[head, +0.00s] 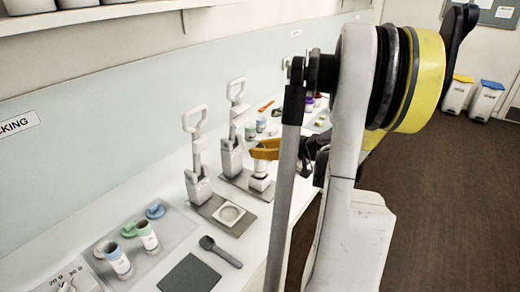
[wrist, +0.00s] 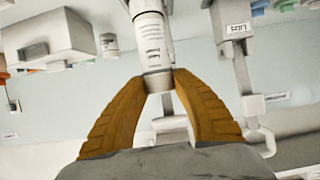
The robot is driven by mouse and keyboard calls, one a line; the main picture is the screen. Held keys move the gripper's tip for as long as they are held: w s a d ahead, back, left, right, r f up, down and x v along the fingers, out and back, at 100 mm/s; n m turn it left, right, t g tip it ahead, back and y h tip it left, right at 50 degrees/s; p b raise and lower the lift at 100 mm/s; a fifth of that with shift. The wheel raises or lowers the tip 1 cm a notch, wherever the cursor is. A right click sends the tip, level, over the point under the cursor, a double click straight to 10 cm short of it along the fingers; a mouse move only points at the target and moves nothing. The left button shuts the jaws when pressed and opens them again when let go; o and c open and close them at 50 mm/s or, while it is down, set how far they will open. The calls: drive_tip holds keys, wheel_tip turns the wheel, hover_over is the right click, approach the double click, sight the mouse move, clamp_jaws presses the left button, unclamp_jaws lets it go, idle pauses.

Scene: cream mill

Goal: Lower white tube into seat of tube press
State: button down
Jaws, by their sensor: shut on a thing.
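My gripper (head: 264,150) has orange fingers, shut on a white tube (wrist: 150,35) with a printed label; the tube shows between the fingertips (wrist: 158,84) in the wrist view. In the head view the tube (head: 261,168) looks upright, above or at the white seat (head: 261,183) of the farther tube press (head: 232,155). I cannot tell whether the tube touches the seat. My arm hides part of the bench beyond.
A clear tray (head: 175,225) at the front left holds several tubes and coloured caps. A dark spoon (head: 220,250) and a dark grey mat (head: 189,275) lie on the white bench. Small coloured jars (head: 261,124) stand farther back. The wall runs along the left.

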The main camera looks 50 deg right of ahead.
sight(260, 160)
drive_tip(key=shift+f, duration=0.25)
drive_tip(key=shift+f+b, duration=1)
drive_tip(key=shift+b, duration=0.05)
drive_tip(key=shift+f, duration=0.2)
drive_tip(key=shift+f+b, duration=0.85)
drive_tip(key=shift+b, duration=0.05)
drive_tip(key=shift+f, duration=0.2)
idle(0.3)
drive_tip(key=c, duration=1)
unclamp_jaws()
drive_tip(key=shift+r, duration=0.1)
